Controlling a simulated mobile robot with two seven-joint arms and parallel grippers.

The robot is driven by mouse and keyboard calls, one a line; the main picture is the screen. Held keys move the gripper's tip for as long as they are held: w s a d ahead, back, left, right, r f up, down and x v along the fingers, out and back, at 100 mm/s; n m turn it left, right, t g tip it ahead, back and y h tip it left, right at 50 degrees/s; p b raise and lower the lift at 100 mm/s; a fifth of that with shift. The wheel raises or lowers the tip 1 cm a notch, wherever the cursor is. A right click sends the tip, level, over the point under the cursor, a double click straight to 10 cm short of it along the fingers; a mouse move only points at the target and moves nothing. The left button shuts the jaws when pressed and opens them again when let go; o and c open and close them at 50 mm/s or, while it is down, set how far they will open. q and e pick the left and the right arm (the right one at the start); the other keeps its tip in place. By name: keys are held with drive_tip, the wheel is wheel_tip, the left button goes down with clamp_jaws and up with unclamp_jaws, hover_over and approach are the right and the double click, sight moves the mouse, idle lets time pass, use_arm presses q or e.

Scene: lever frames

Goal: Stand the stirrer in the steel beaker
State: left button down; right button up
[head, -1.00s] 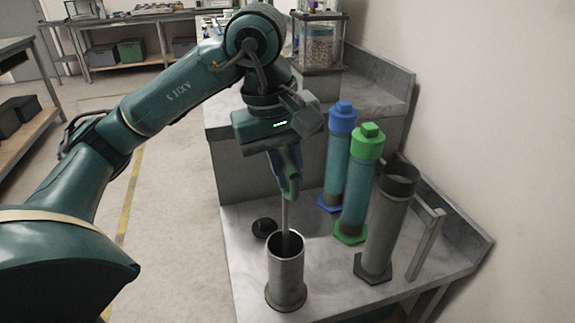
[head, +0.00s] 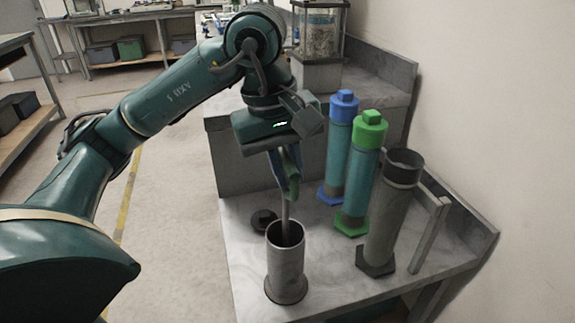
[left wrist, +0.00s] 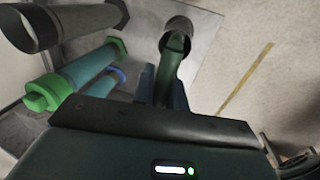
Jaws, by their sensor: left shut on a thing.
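The steel beaker (head: 287,270) is an open grey metal cylinder standing upright near the front of the bench. My left gripper (head: 288,190) is above its mouth, pointing down, and is shut on the stirrer. The stirrer (head: 286,211) shows as a thin grey rod below the fingers, nearly upright. Its lower part passes into the beaker's mouth and its end is hidden inside. In the left wrist view the green upper part of the stirrer (left wrist: 171,68) runs from between the fingers toward the beaker's rim (left wrist: 180,22). My right gripper is not in view.
Right of the beaker stand a blue-capped cylinder (head: 337,150), a green-capped cylinder (head: 360,185) and an open grey cylinder (head: 390,215) beside an upright bar (head: 428,240). A black cap (head: 263,220) lies just behind the beaker. A raised step (head: 240,165) is at the back.

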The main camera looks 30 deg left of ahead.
use_arm(q)
drive_tip(key=c, duration=1.3)
unclamp_jaws()
drive_tip(key=shift+c, duration=0.2)
wheel_tip(320, 180, up, 13)
drive_tip(key=s+a+p, duration=0.1)
drive_tip(key=s+p, duration=0.1)
drive_tip(key=p, duration=0.3)
drive_tip(key=shift+a, duration=0.3)
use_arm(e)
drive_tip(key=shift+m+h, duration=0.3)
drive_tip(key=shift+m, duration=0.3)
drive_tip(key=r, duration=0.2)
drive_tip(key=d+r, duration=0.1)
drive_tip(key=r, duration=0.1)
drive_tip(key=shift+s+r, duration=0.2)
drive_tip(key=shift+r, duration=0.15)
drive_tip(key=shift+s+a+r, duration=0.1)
